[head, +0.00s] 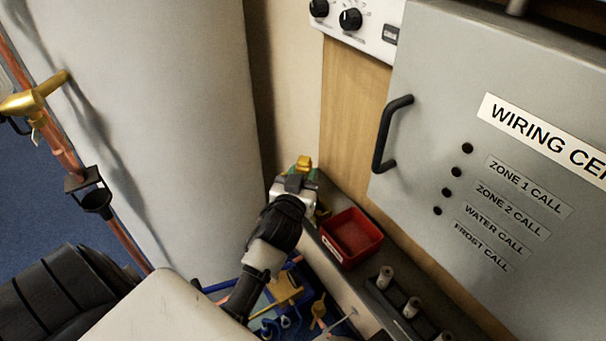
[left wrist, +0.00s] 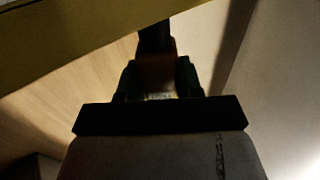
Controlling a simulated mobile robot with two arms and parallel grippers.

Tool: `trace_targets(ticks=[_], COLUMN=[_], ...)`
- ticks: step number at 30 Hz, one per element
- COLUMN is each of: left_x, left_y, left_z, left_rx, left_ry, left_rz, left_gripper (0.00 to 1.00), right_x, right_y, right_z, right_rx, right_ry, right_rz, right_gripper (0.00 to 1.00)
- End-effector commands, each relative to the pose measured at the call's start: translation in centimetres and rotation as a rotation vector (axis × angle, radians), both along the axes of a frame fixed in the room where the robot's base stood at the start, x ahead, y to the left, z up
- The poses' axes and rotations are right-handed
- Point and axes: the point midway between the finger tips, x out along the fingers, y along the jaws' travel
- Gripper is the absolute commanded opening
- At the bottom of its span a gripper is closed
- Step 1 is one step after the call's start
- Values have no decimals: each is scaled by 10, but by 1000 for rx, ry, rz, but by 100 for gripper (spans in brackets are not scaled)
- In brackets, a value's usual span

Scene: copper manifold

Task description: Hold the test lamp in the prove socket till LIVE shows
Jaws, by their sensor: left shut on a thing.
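My left gripper (head: 304,178) is shut on a small yellow thing, which looks like the test lamp (head: 304,162). It is held above the back end of a narrow ledge, beside the red tray. In the left wrist view, the green-sided fingers of my left gripper (left wrist: 159,82) close on the lamp's dim orange-brown body (left wrist: 158,72), with a dark end (left wrist: 154,38) beyond. I cannot make out the prove socket or a LIVE sign in either view. I cannot tell whether the lamp touches anything. My right gripper is not in view.
A red tray (head: 351,237) sits on the ledge, near a dark rack of pale cylinders (head: 411,307). The grey wiring centre door (head: 430,100) stands at right, with a black handle (head: 389,133). A large pale cylinder (head: 170,120) and copper pipe (head: 62,150) stand at left.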

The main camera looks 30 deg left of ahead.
Motion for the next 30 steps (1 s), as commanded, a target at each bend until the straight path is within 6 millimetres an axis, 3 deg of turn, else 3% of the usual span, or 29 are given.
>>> trace_targets(ticks=[30], left_x=[0], left_y=[0], left_z=[-15], left_rx=[2], left_ry=[-2], left_rz=[0], left_gripper=[9], right_x=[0], right_y=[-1], right_z=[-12], right_rx=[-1], right_ry=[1], right_rz=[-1], right_gripper=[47])
